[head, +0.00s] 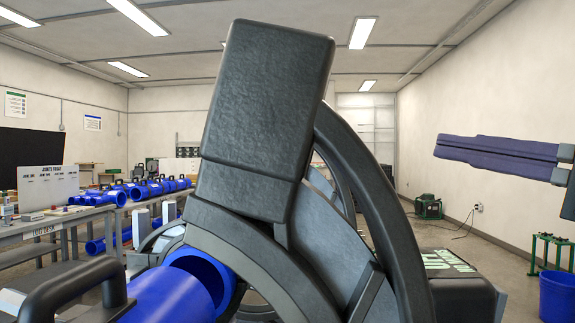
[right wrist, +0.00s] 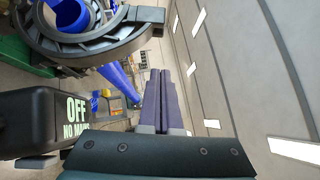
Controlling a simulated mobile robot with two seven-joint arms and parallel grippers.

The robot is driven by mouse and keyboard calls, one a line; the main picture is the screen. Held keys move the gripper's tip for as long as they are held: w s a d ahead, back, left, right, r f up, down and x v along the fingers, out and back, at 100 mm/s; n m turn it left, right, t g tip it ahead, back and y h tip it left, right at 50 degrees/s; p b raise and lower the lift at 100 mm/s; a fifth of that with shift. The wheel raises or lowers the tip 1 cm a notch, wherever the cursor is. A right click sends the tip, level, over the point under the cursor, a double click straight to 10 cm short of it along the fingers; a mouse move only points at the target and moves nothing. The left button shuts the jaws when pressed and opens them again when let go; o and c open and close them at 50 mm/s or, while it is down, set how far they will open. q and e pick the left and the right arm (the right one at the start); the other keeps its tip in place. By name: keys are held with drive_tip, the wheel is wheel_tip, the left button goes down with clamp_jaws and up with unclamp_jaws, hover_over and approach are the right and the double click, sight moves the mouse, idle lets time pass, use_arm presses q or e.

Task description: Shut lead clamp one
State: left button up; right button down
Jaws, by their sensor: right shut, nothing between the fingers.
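A large dark grey clamp (head: 330,230) fills the middle of the head view, with a thick block (head: 268,100) at the top of its curved arm. Its ring also shows at upper left in the right wrist view (right wrist: 95,45). I cannot tell for certain which numbered clamp this is. A blue pipe (head: 170,295) lies at lower left beside its base; the contact is partly hidden. My right gripper (head: 438,147) is shut and empty, in the air to the right of the clamp and apart from it. Its fingers also show in the right wrist view (right wrist: 160,73). My left gripper is out of view.
A black handle (head: 75,285) stands at lower left. A black box with an OFF label (right wrist: 75,115) is near the right wrist. Benches with blue pipes (head: 120,195) stand at the back left. A blue bin (head: 557,297) is at lower right. Air around the right gripper is clear.

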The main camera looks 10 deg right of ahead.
drive_tip(key=s+a+p+x, duration=0.1)
drive_tip(key=a+p+x, duration=0.1)
drive_tip(key=p+x, duration=0.6)
drive_tip(key=x, duration=0.4)
drive_tip(key=shift+a+r, duration=0.3)
drive_tip(key=shift+a, duration=0.15)
drive_tip(key=shift+w, duration=0.1)
